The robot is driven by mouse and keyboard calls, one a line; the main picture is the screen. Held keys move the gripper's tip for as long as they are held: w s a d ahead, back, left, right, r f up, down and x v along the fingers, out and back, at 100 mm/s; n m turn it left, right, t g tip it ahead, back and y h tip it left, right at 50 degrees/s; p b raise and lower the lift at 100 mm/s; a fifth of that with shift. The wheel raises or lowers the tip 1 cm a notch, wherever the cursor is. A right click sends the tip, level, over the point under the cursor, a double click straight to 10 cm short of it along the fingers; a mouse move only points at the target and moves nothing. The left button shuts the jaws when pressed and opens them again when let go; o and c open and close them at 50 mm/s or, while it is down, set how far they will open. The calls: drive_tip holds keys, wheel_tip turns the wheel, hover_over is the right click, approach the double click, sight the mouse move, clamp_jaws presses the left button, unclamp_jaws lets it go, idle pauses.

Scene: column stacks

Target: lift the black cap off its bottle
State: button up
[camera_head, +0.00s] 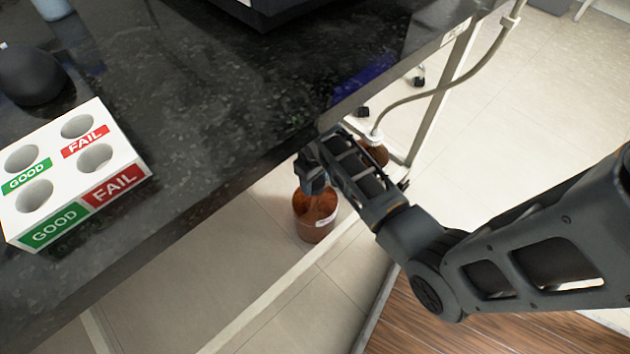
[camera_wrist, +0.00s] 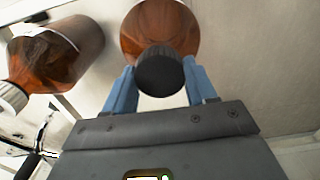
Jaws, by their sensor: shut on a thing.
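The black cap (camera_wrist: 160,72) is between the two blue fingers of my gripper (camera_wrist: 159,66) in the wrist view. My gripper is shut on it. The amber bottle (camera_wrist: 155,22) lies right behind the cap in that view. In the head view the bottle (camera_head: 315,222) stands below and beyond the counter edge, with my gripper (camera_head: 314,184) over its top. I cannot tell whether the cap still touches the bottle's neck.
A second amber bottle (camera_wrist: 62,52) with a white cap (camera_wrist: 12,97) stands beside it; a hose (camera_head: 440,92) runs to it. The black counter (camera_head: 200,120) is close to my gripper and carries a white GOOD/FAIL rack (camera_head: 62,185). A metal frame rail (camera_head: 290,285) passes nearby.

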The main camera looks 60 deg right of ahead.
drive_tip(key=shift+r, duration=0.15)
wheel_tip(320, 180, up, 4)
drive_tip(key=p, duration=0.3)
drive_tip(key=shift+r, duration=0.1)
drive_tip(key=s+d+r+p, duration=0.2)
drive_tip(key=s+r+p, duration=0.2)
drive_tip(key=s, duration=0.7)
wheel_tip(320, 180, up, 2)
drive_tip(key=shift+s+d+r+p, duration=0.2)
drive_tip(key=shift+d+r+p, duration=0.05)
drive_tip(key=shift+p, duration=0.1)
drive_tip(key=shift+s, duration=0.1)
